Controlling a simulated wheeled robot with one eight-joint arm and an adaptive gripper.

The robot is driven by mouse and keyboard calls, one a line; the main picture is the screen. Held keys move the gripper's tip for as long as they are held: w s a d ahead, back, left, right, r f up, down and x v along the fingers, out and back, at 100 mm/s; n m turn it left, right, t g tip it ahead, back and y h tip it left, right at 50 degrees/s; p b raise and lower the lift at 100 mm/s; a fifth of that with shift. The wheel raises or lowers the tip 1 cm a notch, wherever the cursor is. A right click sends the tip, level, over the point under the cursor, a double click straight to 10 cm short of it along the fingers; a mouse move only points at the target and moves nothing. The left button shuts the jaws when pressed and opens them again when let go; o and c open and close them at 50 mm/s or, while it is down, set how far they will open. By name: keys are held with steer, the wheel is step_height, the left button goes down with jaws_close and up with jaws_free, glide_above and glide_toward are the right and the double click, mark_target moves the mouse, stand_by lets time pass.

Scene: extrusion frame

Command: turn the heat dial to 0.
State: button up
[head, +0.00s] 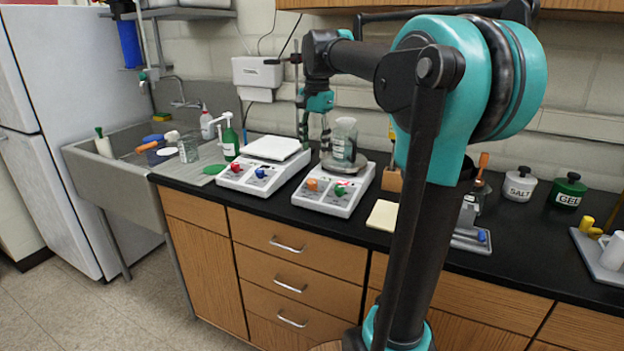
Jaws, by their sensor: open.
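Two white hotplate-like units stand side by side on the black counter. The left unit (275,190) has a flat white top, a red dial (235,166) and a blue dial (261,172). The right unit (330,204) has an orange dial (312,184) and a dial with red and green on it (341,189). A glass jar (343,145) stands on its round plate. Dial markings are too small to read, and I cannot tell which dial is the heat dial. My gripper (315,142) points down, open and empty, behind the units' dials and left of the jar.
A green bottle (230,143) and a sink (110,175) are to the left. A pale yellow pad (382,215) lies right of the units. Salt (519,184) and gel (567,190) jars stand farther right. The counter strip before the units is narrow. My arm hides part of the counter.

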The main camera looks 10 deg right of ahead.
mark_target(313, 180)
steer(key=f, duration=1.1)
steer(key=shift+w+a, duration=0.15)
steer(key=shift+w, duration=0.05)
jaws_close()
